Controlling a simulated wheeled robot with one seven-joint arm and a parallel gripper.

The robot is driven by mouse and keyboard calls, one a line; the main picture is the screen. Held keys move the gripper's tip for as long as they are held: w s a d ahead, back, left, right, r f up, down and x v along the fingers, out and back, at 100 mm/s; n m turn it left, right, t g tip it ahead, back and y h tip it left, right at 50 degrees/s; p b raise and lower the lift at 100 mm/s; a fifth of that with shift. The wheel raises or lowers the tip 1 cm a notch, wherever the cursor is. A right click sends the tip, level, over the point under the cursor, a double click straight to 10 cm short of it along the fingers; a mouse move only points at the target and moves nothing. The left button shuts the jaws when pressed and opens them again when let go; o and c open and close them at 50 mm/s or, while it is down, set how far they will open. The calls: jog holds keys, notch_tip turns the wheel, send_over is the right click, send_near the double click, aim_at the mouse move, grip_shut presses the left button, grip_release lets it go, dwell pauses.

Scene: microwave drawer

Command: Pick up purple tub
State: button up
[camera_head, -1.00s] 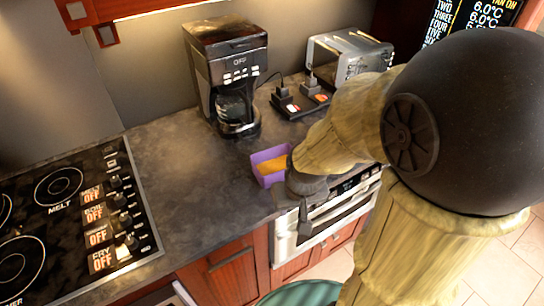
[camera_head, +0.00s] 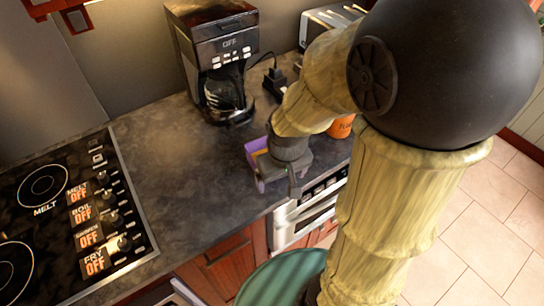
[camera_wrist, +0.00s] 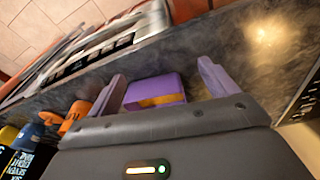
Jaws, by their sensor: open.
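The purple tub (camera_head: 252,147) stands on the dark countertop near its front edge. In the camera_head view my gripper (camera_head: 282,172) is over it and hides most of it. In the camera_wrist view the tub (camera_wrist: 150,86) shows with an orange-yellow band on it. It lies between the two fingers of my gripper (camera_wrist: 162,86), one finger to each side, with gaps left and right. The fingers are spread open and hold nothing. How far the fingertips reach down beside the tub is hard to tell.
A coffee maker (camera_head: 222,50) stands at the back of the counter, with a toaster (camera_head: 322,22) to its right. An orange container (camera_head: 341,127) is right of my gripper. A cooktop (camera_head: 75,205) fills the left. A steel-fronted appliance (camera_head: 310,218) sits below the counter edge.

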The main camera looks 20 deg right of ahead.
aim_at(252, 150)
jog(key=shift+o, duration=1.2)
jog(key=w+a+n, duration=0.1)
jog(key=n, duration=0.1)
jog(key=w+a+f+n+g+h, duration=0.1)
jog(key=n, duration=0.1)
jog(key=w+a+f+n+g+h, duration=0.1)
jog(key=n, duration=0.1)
jog(key=shift+f+b, duration=0.25)
jog(key=shift+b, duration=0.15)
jog(key=w+a+n+h, duration=0.1)
jog(key=n, duration=0.1)
jog(key=w+a+n+h, duration=0.1)
jog(key=n+h, duration=0.1)
jog(key=w+n+g+h, duration=0.1)
jog(key=shift+w+a+f+n+b, duration=0.25)
jog(key=shift+w+a+n+b, duration=0.05)
jog(key=shift+a+n+b, duration=0.1)
jog(key=w+a+r+n+t+h, duration=0.1)
jog(key=w+a+n+t+h, duration=0.1)
jog(key=a+n+h, duration=0.1)
jog(key=w+a+r+n+t+h, duration=0.1)
jog(key=w+a+r+n+h, duration=0.1)
jog(key=a+n+h, duration=0.2)
jog(key=shift+w+a+r+t+b, duration=0.3)
jog(key=shift+a+t+b, duration=0.15)
jog(key=shift+a, duration=0.8)
jog(key=shift+d, duration=0.1)
